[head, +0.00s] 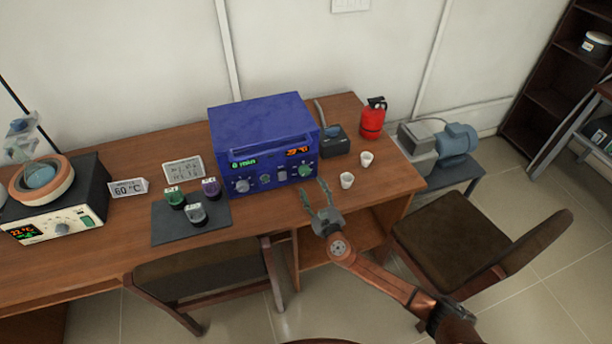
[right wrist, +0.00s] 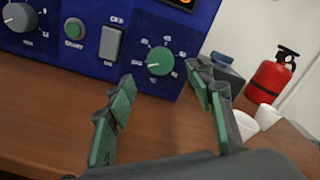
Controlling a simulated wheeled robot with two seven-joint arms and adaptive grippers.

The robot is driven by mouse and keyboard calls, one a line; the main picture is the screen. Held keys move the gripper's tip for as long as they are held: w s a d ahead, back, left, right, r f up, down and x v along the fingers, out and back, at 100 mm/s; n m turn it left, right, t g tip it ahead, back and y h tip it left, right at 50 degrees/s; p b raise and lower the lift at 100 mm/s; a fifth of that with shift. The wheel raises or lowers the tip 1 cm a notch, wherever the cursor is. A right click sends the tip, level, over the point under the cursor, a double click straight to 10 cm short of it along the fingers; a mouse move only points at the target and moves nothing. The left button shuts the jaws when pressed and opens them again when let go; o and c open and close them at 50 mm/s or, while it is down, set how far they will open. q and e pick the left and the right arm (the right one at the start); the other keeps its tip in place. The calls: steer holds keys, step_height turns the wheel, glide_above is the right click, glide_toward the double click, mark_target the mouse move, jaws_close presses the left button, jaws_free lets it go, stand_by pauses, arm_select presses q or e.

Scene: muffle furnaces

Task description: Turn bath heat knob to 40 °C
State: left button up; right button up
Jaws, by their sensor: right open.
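A blue box-shaped device (head: 262,140) stands on the wooden table, with a green and an orange lit display. On the right of its front panel is a round green knob (head: 305,170) with a numbered scale around it. In the right wrist view this knob (right wrist: 160,61) shows a pale pointer mark towards the left; the small scale numbers are hard to read. My right gripper (head: 316,190) is open and empty, in front of the panel and apart from the knob. In the wrist view the knob appears between its green-padded fingers. My left gripper is not in view.
An off switch (right wrist: 111,42) and a green button (right wrist: 74,29) lie left of the knob. White cups (head: 347,180) and a red extinguisher (head: 372,120) stand to the right. A heater with a bowl (head: 62,228) and a dark mat with jars (head: 163,231) are to the left.

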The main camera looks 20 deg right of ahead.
mark_target(305, 173)
steer(key=w+b, duration=0.1)
steer(key=w, duration=0.5)
steer(key=shift+a+f+b, duration=0.1)
steer(key=shift+f+b, duration=0.05)
steer(key=shift+b, duration=0.25)
steer(key=shift+w, duration=0.6)
steer(key=shift+c, duration=0.7)
steer(key=c, duration=1)
